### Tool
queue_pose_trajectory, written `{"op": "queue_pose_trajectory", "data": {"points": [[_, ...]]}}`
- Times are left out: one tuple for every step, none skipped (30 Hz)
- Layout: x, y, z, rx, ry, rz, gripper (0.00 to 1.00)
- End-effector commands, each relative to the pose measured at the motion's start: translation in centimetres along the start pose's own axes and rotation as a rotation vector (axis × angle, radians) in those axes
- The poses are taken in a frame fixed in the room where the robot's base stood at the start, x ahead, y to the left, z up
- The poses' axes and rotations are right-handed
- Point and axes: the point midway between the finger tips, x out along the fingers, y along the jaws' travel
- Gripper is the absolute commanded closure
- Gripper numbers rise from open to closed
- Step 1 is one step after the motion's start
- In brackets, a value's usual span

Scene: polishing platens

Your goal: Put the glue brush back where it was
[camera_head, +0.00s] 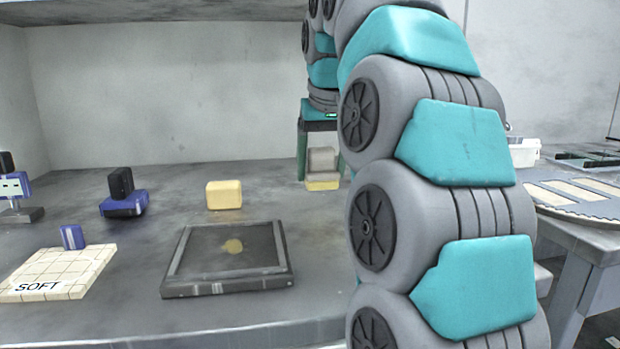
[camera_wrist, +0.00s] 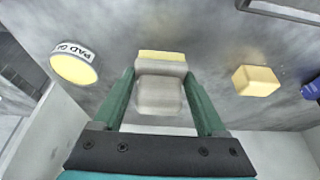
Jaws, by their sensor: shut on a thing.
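My gripper (camera_head: 321,150) is shut on a grey block with a yellow underside, which I take to be the glue brush (camera_head: 322,160). In the wrist view its green fingers (camera_wrist: 159,88) lie on both sides of the brush (camera_wrist: 158,94), and the yellow end points away from my palm. The brush is upright over the back of the grey table (camera_head: 260,335); I cannot tell whether it touches. A round pot with yellow contents (camera_wrist: 73,68) and a label starting "PAD GL" stands to the left in the wrist view. In the head view my arm hides that area.
A yellow block (camera_head: 224,195) stands left of the brush. A side table (camera_head: 585,240) stands right of my arm.

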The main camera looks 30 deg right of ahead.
Motion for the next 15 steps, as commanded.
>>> {"op": "queue_pose_trajectory", "data": {"points": [[0.5, -0.1, -0.9, 0.000, -0.002, 0.000, 0.78], [0.7, -0.2, -1.3, 0.000, -0.002, 0.000, 0.78], [0.9, -0.2, -1.8, 0.000, -0.001, 0.000, 0.78], [1.1, -0.3, -2.2, 0.000, -0.001, 0.000, 0.78], [1.3, -0.3, -2.5, 0.000, -0.001, 0.000, 0.78], [1.5, -0.3, -2.9, 0.000, 0.000, 0.000, 0.78], [1.6, -0.3, -3.1, 0.000, 0.000, 0.000, 0.78], [1.7, -0.4, -3.3, 0.000, 0.000, 0.000, 0.78], [1.8, -0.4, -3.4, 0.000, 0.000, 0.000, 0.78], [1.8, -0.4, -3.5, 0.000, 0.000, 0.000, 0.78], [1.9, -0.4, -3.6, 0.000, 0.000, 0.000, 0.78], [1.9, -0.4, -3.6, 0.000, 0.001, 0.000, 0.78], [2.0, -0.4, -3.6, 0.000, 0.001, 0.000, 0.78], [2.1, -0.4, -3.5, 0.000, 0.000, 0.000, 0.78], [2.2, -0.4, -3.4, 0.000, 0.000, 0.000, 0.78]]}}
